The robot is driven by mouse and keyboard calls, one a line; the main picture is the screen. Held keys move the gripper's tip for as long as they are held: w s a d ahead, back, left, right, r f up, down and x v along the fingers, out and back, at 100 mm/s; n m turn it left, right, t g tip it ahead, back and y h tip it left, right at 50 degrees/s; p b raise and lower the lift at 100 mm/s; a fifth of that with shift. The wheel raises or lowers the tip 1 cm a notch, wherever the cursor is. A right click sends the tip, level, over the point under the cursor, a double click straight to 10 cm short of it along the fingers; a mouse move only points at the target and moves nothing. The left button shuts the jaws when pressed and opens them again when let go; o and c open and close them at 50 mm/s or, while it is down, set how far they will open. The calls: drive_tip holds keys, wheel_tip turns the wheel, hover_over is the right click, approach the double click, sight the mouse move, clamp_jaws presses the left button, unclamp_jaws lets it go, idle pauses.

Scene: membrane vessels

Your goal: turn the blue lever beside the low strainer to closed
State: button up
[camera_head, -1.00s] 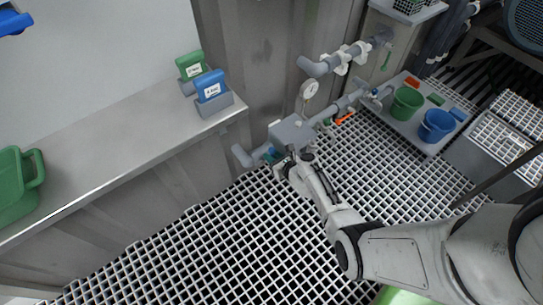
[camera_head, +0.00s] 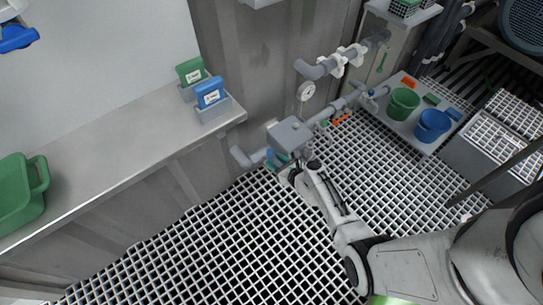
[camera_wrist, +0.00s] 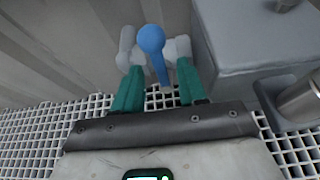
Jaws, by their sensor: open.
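The blue lever (camera_wrist: 151,40) has a round knob and a narrow shank; in the wrist view it stands in front of a grey pipe fitting (camera_wrist: 181,48). My gripper (camera_wrist: 158,68) is open, its two teal fingers on either side of the lever's shank, and I cannot tell whether either one touches it. The low strainer, a grey box (camera_wrist: 250,35), is just right of the fingers. In the head view the strainer (camera_head: 289,133) sits on the low pipe, and my gripper (camera_head: 278,163) is at its lower left, mostly hiding the lever.
A corrugated wall (camera_wrist: 60,45) rises close on the left. A pressure gauge (camera_head: 306,91) and upper pipe (camera_head: 325,68) stand beyond the strainer. Green (camera_head: 403,102) and blue (camera_head: 433,124) buckets stand right. The grating is open in front.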

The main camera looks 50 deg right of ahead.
drive_tip(key=p+v, duration=0.2)
drive_tip(key=v, duration=0.4)
drive_tip(key=shift+s+r, duration=0.15)
drive_tip(key=shift+s, duration=0.25)
drive_tip(key=s+a+r+n+g+y, duration=0.2)
drive_tip(key=a+r+n+g+y, duration=0.15)
drive_tip(key=a+n, duration=0.75)
drive_tip(key=s+a+r+n+g+y, duration=0.2)
drive_tip(key=a+r+n+g+y, duration=0.25)
drive_tip(key=n, duration=1.05)
drive_tip(key=s+r+n+g+h, duration=0.4)
drive_tip(key=s+r+n+h, duration=0.1)
drive_tip(key=s+r+n, duration=0.7)
wheel_tip(320, 180, up, 17)
drive_tip(key=n+p, duration=0.1)
drive_tip(key=p, duration=1.7)
drive_tip(key=shift+a+y, duration=0.3)
drive_tip(key=shift+a, duration=0.05)
